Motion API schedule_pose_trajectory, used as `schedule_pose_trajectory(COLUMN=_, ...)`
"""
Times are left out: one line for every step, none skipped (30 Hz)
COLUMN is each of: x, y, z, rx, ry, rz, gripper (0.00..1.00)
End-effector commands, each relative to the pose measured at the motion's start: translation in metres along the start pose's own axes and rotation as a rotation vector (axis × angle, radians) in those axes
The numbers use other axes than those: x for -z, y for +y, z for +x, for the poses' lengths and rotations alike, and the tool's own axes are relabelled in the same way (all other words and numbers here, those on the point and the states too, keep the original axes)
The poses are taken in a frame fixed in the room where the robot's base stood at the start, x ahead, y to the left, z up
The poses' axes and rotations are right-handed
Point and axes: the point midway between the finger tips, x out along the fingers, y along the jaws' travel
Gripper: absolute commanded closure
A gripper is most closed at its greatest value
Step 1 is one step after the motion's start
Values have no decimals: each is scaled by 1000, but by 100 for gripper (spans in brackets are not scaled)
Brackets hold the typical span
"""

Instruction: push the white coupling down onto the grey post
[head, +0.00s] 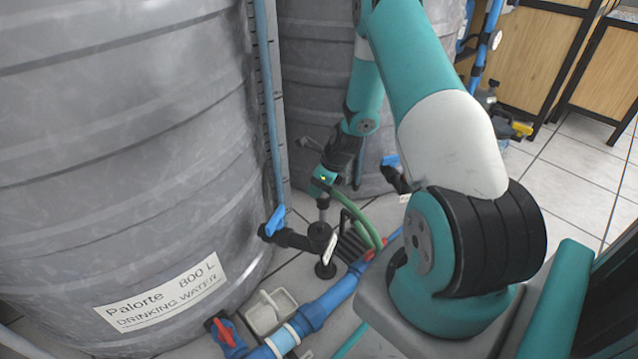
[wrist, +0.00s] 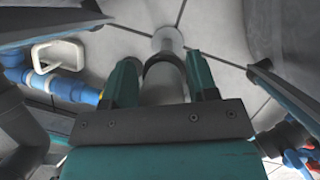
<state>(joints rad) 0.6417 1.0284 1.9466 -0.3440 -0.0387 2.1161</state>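My gripper (head: 323,183) points down in the gap between the tanks.
A large grey tank (head: 120,130) stands close on the left and another (head: 310,80) behind. A blue valve and black pipe (head: 285,236), green hoses (head: 352,208) and a blue pipe (head: 325,303) crowd the space. Open tiled floor (head: 580,180) lies at the right.

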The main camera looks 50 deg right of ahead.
Motion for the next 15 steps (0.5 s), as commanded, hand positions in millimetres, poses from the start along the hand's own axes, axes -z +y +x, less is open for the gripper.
schedule_pose_trajectory(x=0, y=0, z=0, rx=0, ry=0, rz=0, gripper=35)
schedule_pose_trajectory(x=0, y=0, z=0, rx=0, ry=0, rz=0, gripper=28)
schedule_pose_trajectory(x=0, y=0, z=0, rx=0, ry=0, rz=0, gripper=28)
schedule_pose_trajectory(x=0, y=0, z=0, rx=0, ry=0, rz=0, gripper=28)
schedule_pose_trajectory(x=0, y=0, z=0, rx=0, ry=0, rz=0, gripper=28)
schedule_pose_trajectory(x=0, y=0, z=0, rx=0, ry=0, rz=0, gripper=28)
schedule_pose_trajectory(x=0, y=0, z=0, rx=0, ry=0, rz=0, gripper=28)
schedule_pose_trajectory(x=0, y=0, z=0, rx=0, ry=0, rz=0, gripper=28)
schedule_pose_trajectory(x=0, y=0, z=0, rx=0, ry=0, rz=0, gripper=28)
schedule_pose_trajectory(x=0, y=0, z=-1, rx=0, ry=0, rz=0, gripper=28)
schedule_pose_trajectory(x=0, y=0, z=-2, rx=0, ry=0, rz=0, gripper=28)
schedule_pose_trajectory(x=-1, y=0, z=-5, rx=1, ry=0, rz=0, gripper=28)
schedule_pose_trajectory(x=-1, y=0, z=-8, rx=1, ry=0, rz=0, gripper=28)
schedule_pose_trajectory(x=-2, y=0, z=-12, rx=1, ry=-1, rz=0, gripper=28)
schedule_pose_trajectory(x=-2, y=-1, z=-18, rx=1, ry=-1, rz=1, gripper=28)
